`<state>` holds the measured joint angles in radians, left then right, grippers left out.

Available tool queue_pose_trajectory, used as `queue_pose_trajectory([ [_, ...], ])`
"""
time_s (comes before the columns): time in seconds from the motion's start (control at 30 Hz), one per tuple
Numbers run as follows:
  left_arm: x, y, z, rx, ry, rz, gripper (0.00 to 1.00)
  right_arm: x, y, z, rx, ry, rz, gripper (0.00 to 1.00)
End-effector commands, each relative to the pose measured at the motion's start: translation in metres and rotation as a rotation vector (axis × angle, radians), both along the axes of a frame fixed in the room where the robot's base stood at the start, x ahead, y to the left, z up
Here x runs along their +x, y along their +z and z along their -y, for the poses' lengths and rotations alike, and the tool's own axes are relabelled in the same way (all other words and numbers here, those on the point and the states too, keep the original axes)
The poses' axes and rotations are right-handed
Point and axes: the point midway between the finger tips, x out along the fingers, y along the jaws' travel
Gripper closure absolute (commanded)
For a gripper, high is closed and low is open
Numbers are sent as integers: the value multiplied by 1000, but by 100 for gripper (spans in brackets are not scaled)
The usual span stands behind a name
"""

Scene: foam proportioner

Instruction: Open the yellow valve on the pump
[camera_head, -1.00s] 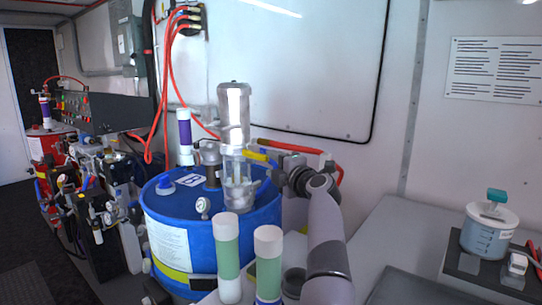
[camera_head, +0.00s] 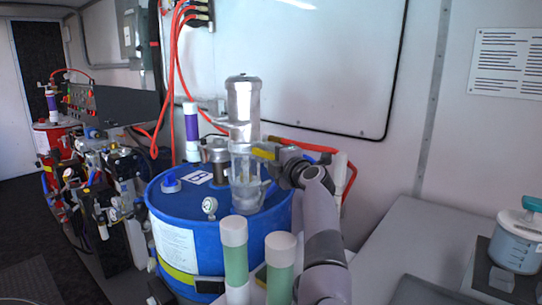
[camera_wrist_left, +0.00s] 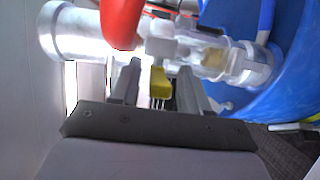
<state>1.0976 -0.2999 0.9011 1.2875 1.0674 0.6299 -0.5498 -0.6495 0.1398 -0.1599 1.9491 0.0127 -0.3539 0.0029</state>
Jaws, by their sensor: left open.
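The yellow valve handle (camera_head: 263,152) sits beside the clear pump cylinder (camera_head: 244,110) on top of the blue drum (camera_head: 215,236). My left gripper (camera_head: 276,163) is at the valve, its arm rising from the bottom of the head view. In the left wrist view, the yellow handle (camera_wrist_left: 160,84) lies between the two open fingers (camera_wrist_left: 158,88), with a visible gap on each side. The clear pump body (camera_wrist_left: 190,55) runs across behind it. The gripper partly hides the valve in the head view. My right gripper is in neither view.
A red hose (camera_head: 310,147) passes close to the valve; it also shows in the wrist view (camera_wrist_left: 121,22). Two green-and-white cylinders (camera_head: 235,258) (camera_head: 280,270) stand in front of the drum. A grey bench (camera_head: 405,235) lies right of my arm.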

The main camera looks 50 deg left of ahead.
Motion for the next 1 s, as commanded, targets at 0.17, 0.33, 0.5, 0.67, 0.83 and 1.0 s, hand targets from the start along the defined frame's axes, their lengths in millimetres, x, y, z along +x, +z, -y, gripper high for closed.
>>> queue_pose_trajectory([
  [0.17, 0, 0, 0, 0, 0, 0, 54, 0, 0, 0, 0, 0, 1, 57],
  [0.33, 0, 0, 0, 0, 0, 0, 80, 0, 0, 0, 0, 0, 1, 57],
  [0.5, 0, 0, 0, 0, 0, 0, 100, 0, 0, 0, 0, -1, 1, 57],
  [0.67, 0, -3, -1, 17, 1, -2, 100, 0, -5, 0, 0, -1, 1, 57],
  [0.83, -1, -10, -2, 83, 3, -10, 100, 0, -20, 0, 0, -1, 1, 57],
  [1.0, -1, -8, -1, 126, 2, -14, 100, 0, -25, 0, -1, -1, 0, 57],
])
